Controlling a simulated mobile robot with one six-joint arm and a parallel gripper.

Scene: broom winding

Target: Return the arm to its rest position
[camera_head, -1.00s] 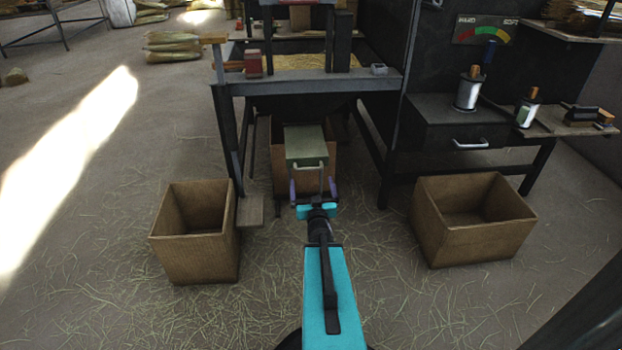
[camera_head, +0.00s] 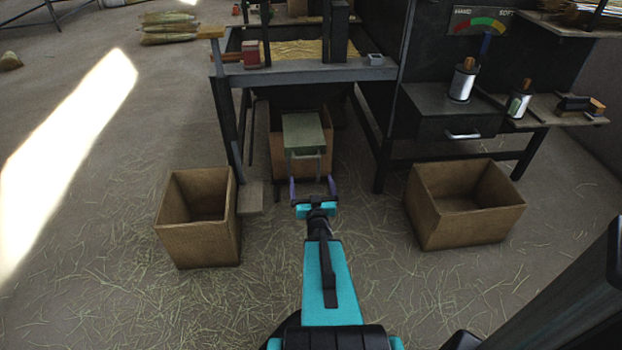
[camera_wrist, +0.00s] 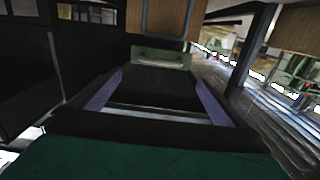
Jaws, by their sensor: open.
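My gripper (camera_head: 312,190) is open, with its two purple-tipped fingers pointing away from me toward the workbench. Nothing shows between the fingers. A green box-like piece with a pale handle (camera_head: 304,138) is just beyond the fingertips, under the bench and in front of a cardboard box. In the wrist view the two purple fingers of my gripper (camera_wrist: 152,100) stand apart, and the green piece (camera_wrist: 160,58) shows beyond them. My teal arm (camera_head: 328,280) stretches forward, low over the floor.
Open cardboard boxes stand on the left (camera_head: 198,240) and right (camera_head: 465,225). The dark workbench (camera_head: 310,72) is ahead, with a drawer unit (camera_head: 450,125) and spools to the right.

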